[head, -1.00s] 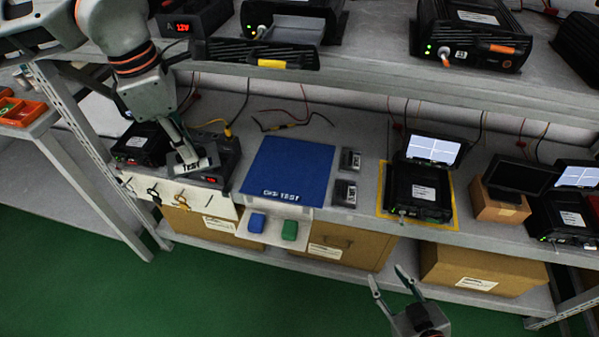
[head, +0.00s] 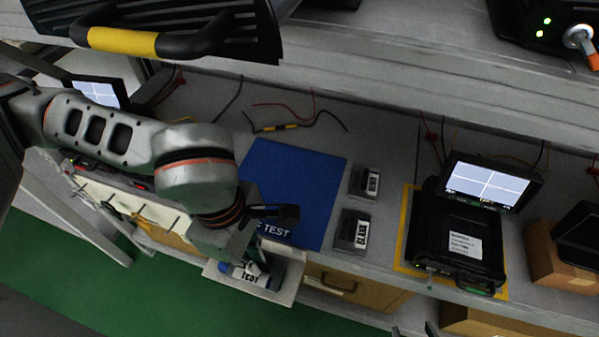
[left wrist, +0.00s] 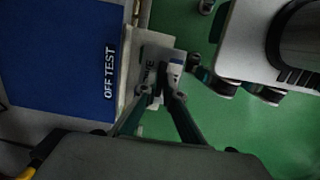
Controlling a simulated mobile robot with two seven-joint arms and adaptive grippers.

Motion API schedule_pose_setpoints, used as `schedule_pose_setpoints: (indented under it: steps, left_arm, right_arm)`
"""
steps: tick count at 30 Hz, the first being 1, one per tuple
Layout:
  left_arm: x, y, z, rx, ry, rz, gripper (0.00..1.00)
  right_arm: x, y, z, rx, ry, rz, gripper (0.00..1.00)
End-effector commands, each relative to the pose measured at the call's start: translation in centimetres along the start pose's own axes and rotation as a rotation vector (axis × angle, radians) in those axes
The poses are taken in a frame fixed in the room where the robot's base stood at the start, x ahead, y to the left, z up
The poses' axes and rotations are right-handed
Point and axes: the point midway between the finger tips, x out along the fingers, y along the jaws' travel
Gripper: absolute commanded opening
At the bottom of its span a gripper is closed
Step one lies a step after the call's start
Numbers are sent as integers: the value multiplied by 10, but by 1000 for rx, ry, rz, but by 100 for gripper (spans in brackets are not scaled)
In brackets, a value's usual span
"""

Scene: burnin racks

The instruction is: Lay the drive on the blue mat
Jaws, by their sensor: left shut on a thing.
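The left wrist view shows the fingers (left wrist: 158,101) close together at a small pale and blue piece (left wrist: 174,72); the rest of the drive is hard to make out there. The blue mat (head: 297,180) lies flat on the shelf, its lettered corner partly hidden by my left wrist; it also shows in the left wrist view (left wrist: 55,55). My right gripper's spread fingertips (head: 414,331) barely show at the bottom edge.
Two drives labelled BLANK (head: 353,229) lie right of the mat. A black unit with a lit screen (head: 458,240) stands on a yellow-edged area further right. A pale tray (head: 291,290) sits below the mat. The upper shelf (head: 400,65) overhangs behind.

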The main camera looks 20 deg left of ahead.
Motion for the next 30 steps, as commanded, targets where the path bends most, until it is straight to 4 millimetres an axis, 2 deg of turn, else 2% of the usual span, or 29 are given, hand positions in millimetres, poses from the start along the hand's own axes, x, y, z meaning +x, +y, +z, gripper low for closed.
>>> schedule_pose_setpoints:
  steps: [2, 5, 22, 25, 30]
  left_arm:
    - [2, 0, 1, 3, 0, -2, 0]
    - [4, 10, 1, 0, 1, 0, 0]
    - [8, 142, 1, 0, -1, -7, 0]
    - [6, 156, 1, 1, 0, -5, 0]
    - [3, 167, 1, 2, 0, -2, 0]
  right_arm:
    - [0, -1, 1, 1, -2, -2, 40]
    - [1, -3, 1, 7, 1, -4, 40]
    - [8, -22, -19, 91, 65, -36, 40]
    - [9, -24, -24, 103, 76, -40, 40]
    - [9, -24, -32, 111, 93, -41, 40]
